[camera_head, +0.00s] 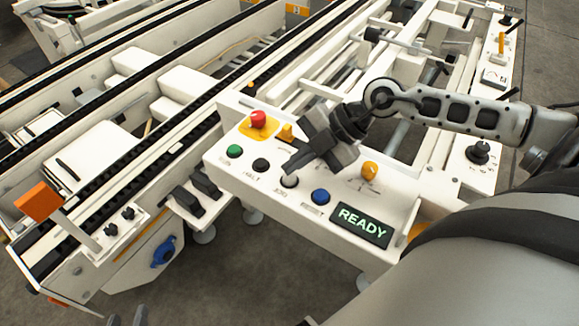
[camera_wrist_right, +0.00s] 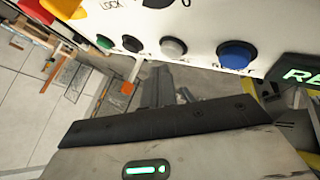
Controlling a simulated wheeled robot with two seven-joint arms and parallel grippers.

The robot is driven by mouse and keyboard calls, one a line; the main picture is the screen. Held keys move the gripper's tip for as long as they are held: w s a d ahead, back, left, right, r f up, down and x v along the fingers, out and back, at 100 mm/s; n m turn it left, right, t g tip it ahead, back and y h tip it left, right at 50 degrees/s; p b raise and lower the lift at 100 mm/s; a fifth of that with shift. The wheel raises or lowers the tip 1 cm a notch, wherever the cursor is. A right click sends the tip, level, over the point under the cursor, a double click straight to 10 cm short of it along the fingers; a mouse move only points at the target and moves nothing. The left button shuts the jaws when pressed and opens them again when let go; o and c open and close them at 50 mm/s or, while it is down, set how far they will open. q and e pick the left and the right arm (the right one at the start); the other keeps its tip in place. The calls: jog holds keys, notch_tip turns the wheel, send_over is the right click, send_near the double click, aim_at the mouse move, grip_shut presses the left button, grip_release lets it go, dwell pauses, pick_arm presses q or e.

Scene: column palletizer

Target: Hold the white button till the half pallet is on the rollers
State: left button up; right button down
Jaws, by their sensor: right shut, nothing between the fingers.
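The white button (camera_head: 289,181) sits on the white control panel between the black and blue buttons; its top looks greyish. It also shows in the right wrist view (camera_wrist_right: 173,46), uncovered. My right gripper (camera_head: 291,167) is shut and empty, with its fingertips over the panel just behind the white button. I cannot tell any contact. Two dark tips of my left gripper (camera_head: 127,317) show at the bottom edge, apart from each other and low over the floor. I cannot make out a half pallet or the rollers for certain.
The panel holds a green button (camera_head: 235,151), black button (camera_head: 261,165), blue button (camera_head: 320,196), red emergency button (camera_head: 258,119) and yellow knob (camera_head: 369,170). Its display (camera_head: 362,224) reads READY. Conveyor rails (camera_head: 150,135) run behind.

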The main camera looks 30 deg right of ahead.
aim_at(296, 176)
notch_tip(296, 176, up, 5)
jog(key=p, duration=0.5)
jog(key=shift+r, duration=0.1)
dwell(0.3)
dwell(0.4)
